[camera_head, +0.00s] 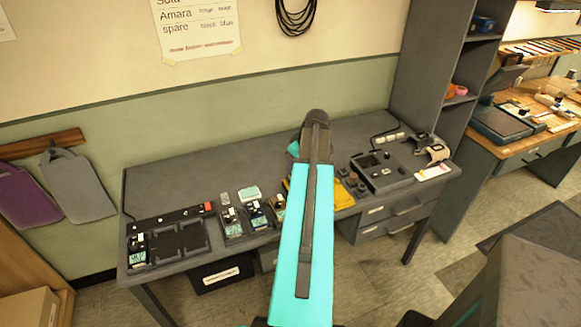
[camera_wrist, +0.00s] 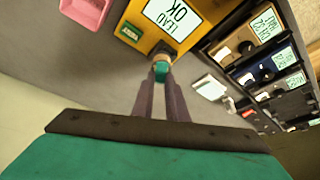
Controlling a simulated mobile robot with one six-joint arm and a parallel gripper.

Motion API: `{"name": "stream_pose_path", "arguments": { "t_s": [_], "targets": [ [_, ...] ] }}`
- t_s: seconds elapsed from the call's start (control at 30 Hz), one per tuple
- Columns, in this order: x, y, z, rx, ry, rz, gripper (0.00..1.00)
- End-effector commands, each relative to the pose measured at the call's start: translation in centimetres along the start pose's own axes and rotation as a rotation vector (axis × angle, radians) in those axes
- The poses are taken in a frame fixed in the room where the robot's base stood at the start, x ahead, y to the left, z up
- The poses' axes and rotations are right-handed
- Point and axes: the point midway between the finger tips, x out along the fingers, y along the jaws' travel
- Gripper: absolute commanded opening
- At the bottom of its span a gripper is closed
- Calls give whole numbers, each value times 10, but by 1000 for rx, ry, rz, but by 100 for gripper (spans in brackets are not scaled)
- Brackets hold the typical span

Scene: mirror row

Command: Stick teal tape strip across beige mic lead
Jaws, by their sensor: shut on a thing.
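In the wrist view my gripper (camera_wrist: 162,80) is shut on a small teal piece (camera_wrist: 161,71), which looks like the teal tape strip. The piece is at the lower edge of a yellow tester (camera_wrist: 150,35) whose screen reads "LEAD OK". A small pale end shows just beyond the teal piece; I cannot tell whether it is the beige mic lead or whether they touch. A beige plug-like part (camera_wrist: 224,52) shows on a pack at the right. In the head view my arm hides the fingertips and most of the yellow tester (camera_head: 347,196).
Several packs with screens (camera_head: 234,222) stand left of my arm on the grey desk (camera_head: 255,165), near a black tray (camera_head: 180,241). A grey console (camera_head: 382,172) stands right. A pink tray (camera_wrist: 86,10) is near the tester.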

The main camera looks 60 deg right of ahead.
Motion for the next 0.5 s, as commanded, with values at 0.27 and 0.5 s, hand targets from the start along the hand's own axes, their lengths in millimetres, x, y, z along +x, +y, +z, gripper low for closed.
{"name": "stream_pose_path", "arguments": {
  "t_s": [0.27, 0.5],
  "targets": [
    [0, 0, 1, 0, -2, -1, 0],
    [0, 0, 1, 0, -1, -1, 35]
  ]
}}
